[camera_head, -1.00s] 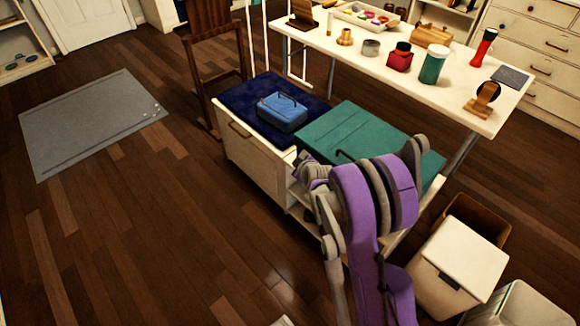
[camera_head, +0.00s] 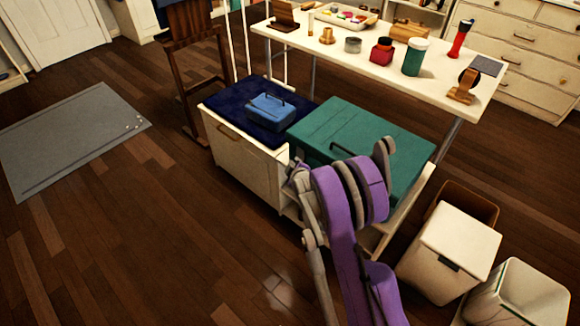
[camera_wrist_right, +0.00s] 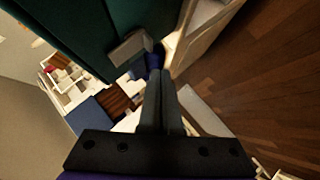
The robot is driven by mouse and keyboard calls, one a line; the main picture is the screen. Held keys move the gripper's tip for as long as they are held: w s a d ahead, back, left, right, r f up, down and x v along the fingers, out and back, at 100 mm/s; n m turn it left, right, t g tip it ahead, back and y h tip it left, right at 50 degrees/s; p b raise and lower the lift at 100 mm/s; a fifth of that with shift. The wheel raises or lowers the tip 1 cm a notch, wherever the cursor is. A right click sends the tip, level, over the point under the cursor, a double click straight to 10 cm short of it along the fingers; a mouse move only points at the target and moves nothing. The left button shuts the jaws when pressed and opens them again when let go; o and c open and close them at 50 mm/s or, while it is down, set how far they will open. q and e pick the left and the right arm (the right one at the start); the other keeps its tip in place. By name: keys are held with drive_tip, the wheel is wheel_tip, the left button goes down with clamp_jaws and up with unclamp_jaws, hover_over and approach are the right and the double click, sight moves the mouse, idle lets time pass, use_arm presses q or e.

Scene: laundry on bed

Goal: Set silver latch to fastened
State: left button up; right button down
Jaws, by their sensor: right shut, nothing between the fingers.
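A closed teal case (camera_head: 375,135) with a dark handle lies on the white bench, and my right arm covers part of its front. In the right wrist view its teal side (camera_wrist_right: 75,30) is close by. A grey, plate-like piece that looks like the silver latch (camera_wrist_right: 131,47) stands out from that side; whether it is fastened I cannot tell. My right gripper (camera_wrist_right: 160,78) is shut and empty, its tips just below and right of the grey piece in that picture. Contact is not clear. In the head view the latch cannot be made out. My left gripper is out of view.
A blue case (camera_head: 270,108) sits on the navy cushion (camera_head: 225,105) left of the teal case. A white table (camera_head: 340,52) with several small items stands behind. White bins (camera_head: 455,250) stand at the right.

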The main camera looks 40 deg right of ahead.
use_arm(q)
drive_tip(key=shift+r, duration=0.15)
use_arm(e)
drive_tip(key=shift+r, duration=0.1)
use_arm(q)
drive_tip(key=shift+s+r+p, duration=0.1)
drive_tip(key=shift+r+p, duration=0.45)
use_arm(e)
drive_tip(key=shift+r, duration=0.7)
